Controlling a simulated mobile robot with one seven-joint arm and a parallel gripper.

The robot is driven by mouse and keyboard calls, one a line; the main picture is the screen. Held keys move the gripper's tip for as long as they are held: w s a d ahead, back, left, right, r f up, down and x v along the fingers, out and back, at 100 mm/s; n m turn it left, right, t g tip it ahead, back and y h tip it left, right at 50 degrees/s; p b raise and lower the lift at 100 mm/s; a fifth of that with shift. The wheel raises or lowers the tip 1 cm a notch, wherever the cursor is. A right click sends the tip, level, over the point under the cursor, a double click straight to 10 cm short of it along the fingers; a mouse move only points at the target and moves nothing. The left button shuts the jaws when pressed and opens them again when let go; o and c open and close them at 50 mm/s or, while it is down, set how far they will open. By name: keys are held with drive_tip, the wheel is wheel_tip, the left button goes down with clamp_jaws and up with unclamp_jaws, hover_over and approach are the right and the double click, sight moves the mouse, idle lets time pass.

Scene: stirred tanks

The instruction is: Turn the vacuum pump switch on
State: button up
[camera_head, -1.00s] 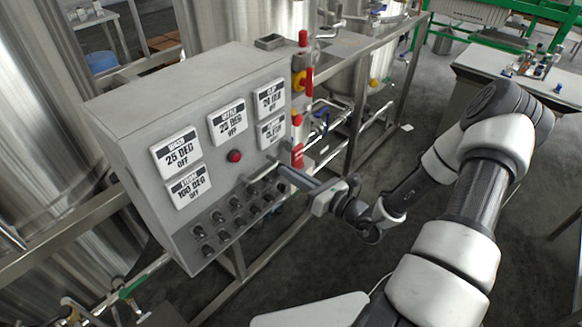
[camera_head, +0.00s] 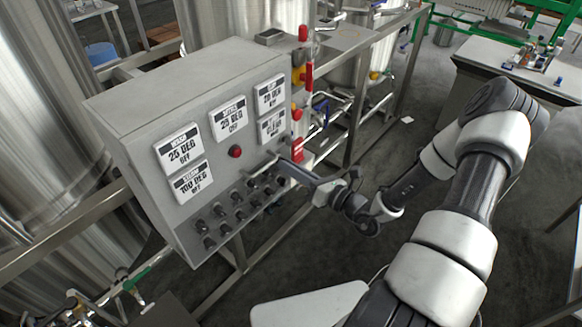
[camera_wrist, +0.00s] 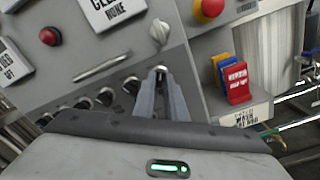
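My gripper (camera_head: 283,165) reaches the right end of the rows. In the wrist view, my two grey fingertips (camera_wrist: 160,78) stand close together on either side of a small switch knob (camera_wrist: 160,71). Whether they touch or clamp it is unclear. A silver knob (camera_wrist: 160,34) sits just above. Several dark switches (camera_wrist: 105,97) lie to the left, partly hidden by my gripper.
A red button (camera_head: 235,151) and several white display plates (camera_head: 229,118) sit above the switches. At the panel's right are a red and yellow emergency stop (camera_wrist: 209,8) and coloured tags (camera_wrist: 236,80).

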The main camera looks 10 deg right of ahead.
drive_tip(key=o, duration=0.3)
drive_tip(key=shift+s+d, duration=0.1)
drive_tip(key=b+v, duration=0.1)
drive_tip(key=v, duration=1.6)
drive_tip(key=shift+r, duration=0.1)
